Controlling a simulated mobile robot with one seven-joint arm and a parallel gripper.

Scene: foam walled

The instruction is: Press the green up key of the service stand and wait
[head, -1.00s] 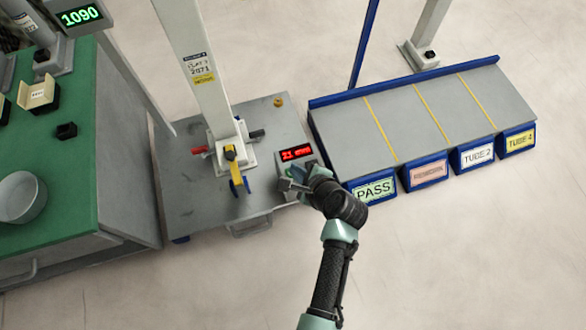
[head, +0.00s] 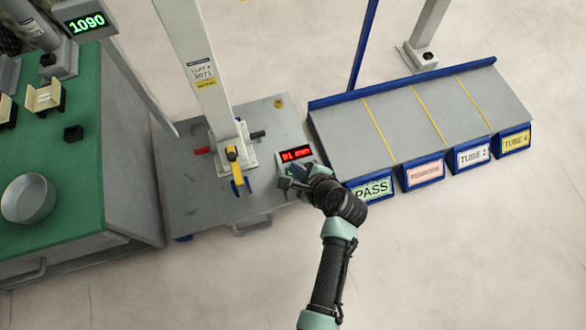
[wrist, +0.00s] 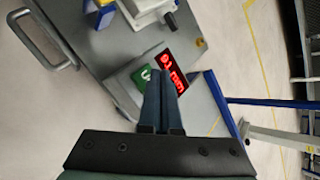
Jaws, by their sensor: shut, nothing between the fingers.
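The service stand (head: 190,215) is a grey platform with a white column (head: 203,80). A control box at its right front carries a red lit display (head: 296,153), which also shows in the wrist view (wrist: 172,73); it reads a number in mm, with the first digit unclear. The green key (wrist: 143,78) lies beside the display, partly covered by my fingers. My gripper (head: 284,183) is shut and empty over the control box. Its fingertips (wrist: 161,74) overlap the key's edge in the wrist view; I cannot tell whether they touch it.
A green-topped bench (head: 60,160) with a bowl (head: 28,198) stands left. A sloped rack (head: 400,125) with several labelled bins, including PASS (head: 372,190), stands close right of the stand. Open floor lies in front.

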